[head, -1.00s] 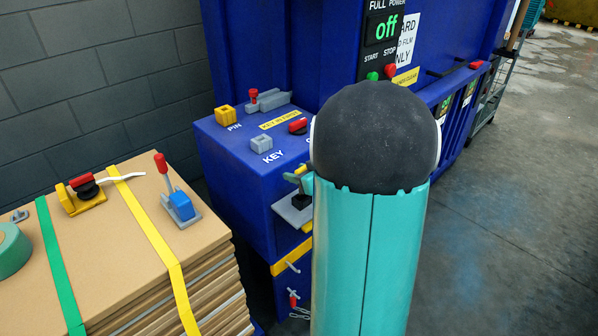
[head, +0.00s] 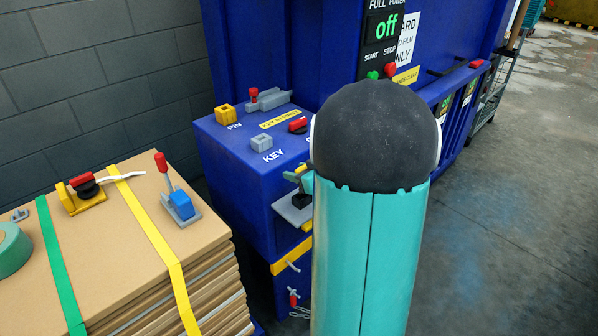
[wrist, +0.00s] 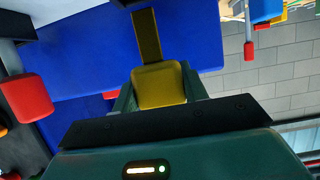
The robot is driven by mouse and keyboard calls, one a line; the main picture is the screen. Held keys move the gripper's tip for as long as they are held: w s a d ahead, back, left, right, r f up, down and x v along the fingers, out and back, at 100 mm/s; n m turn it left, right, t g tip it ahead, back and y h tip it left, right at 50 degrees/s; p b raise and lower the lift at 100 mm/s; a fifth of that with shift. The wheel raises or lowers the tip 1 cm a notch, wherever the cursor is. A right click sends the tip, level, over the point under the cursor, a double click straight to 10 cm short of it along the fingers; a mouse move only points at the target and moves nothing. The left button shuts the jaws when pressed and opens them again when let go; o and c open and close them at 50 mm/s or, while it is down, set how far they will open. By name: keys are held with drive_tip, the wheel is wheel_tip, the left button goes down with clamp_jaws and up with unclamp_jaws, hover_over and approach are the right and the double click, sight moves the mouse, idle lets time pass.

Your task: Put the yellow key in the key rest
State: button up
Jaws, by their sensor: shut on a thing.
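My gripper (wrist: 158,92) is shut on the yellow key (wrist: 158,85), whose broad head sits between the fingers. The key's narrower shaft points away from the fingers, over a blue surface in the wrist view. In the head view my own arm hides most of the gripper and the key. The key rest, a small grey block (head: 262,143), stands on the blue cabinet top beside the word KEY. I cannot make it out in the wrist view. The key appears apart from it.
A yellow block (head: 225,114) marked PIN and a red-knobbed grey latch (head: 267,99) share the cabinet top (head: 235,150). A red-handled switch (head: 298,125) is nearby. Strapped cardboard (head: 110,235) with clamps stands at left. Open floor (head: 510,220) lies at right.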

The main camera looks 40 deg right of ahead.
drive_tip(key=shift+f, duration=2.1)
drive_tip(key=o, duration=1.1)
drive_tip(key=v, duration=1.4)
drive_tip(key=shift+w, duration=0.1)
drive_tip(key=shift+r, duration=0.1)
